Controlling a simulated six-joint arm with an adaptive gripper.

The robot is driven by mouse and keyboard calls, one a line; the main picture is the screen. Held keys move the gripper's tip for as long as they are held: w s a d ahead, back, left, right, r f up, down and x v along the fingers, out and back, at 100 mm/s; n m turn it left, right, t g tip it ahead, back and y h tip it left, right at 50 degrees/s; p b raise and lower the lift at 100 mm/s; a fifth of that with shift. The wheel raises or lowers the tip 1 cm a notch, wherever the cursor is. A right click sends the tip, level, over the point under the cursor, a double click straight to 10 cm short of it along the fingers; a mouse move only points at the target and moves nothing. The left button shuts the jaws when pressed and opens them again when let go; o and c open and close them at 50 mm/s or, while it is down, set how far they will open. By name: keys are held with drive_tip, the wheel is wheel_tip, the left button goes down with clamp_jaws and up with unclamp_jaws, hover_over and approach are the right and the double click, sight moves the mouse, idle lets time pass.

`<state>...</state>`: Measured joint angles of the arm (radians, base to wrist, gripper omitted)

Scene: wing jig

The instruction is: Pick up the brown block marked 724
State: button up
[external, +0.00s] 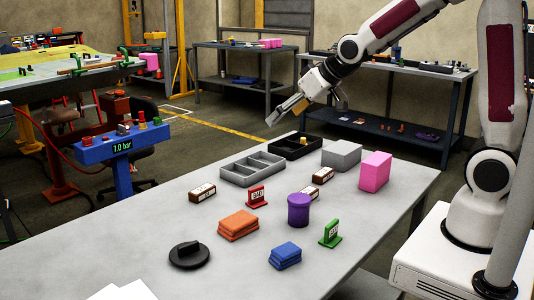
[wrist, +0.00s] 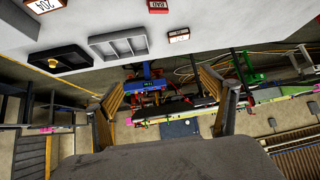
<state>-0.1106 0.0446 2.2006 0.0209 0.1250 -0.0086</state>
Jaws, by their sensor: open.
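In the wrist view one labelled block (wrist: 45,5) is at the top left, cut by the frame edge, and another (wrist: 179,35) is at the top centre. I cannot tell for sure which is 724. My gripper (external: 283,112) is open and empty, raised near the table's far edge, apart from all blocks; its fingers frame the floor in the wrist view (wrist: 165,110).
A grey divided tray (external: 252,181) and a black tray (external: 278,146) holding a yellow piece stand at the far side. A grey box (external: 341,155), pink block (external: 375,171), purple cylinder (external: 299,222), red sign (external: 256,197), orange stack (external: 238,225), blue stack (external: 285,255), green sign (external: 330,234) and black disc (external: 189,255) surround the blocks.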

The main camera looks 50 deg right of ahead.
drive_tip(key=w+a+f+t, duration=0.2)
drive_tip(key=w+a+f, duration=0.3)
drive_tip(key=w+f, duration=0.6)
drive_tip(key=n+t+y, duration=0.1)
approach(204, 189)
drive_tip(key=shift+w+f, duration=0.25)
drive_tip(key=shift+w, duration=0.85)
drive_tip(key=shift+w+a+f, duration=0.15)
drive_tip(key=shift+a+f, duration=0.05)
drive_tip(key=shift+f, duration=0.35)
drive_tip(key=shift+w, duration=0.1)
drive_tip(key=shift+x, duration=1.2)
drive_tip(key=shift+w+a+f, duration=0.1)
drive_tip(key=shift+w, duration=0.05)
drive_tip(key=shift+x, duration=2.4)
drive_tip(key=shift+a, duration=0.1)
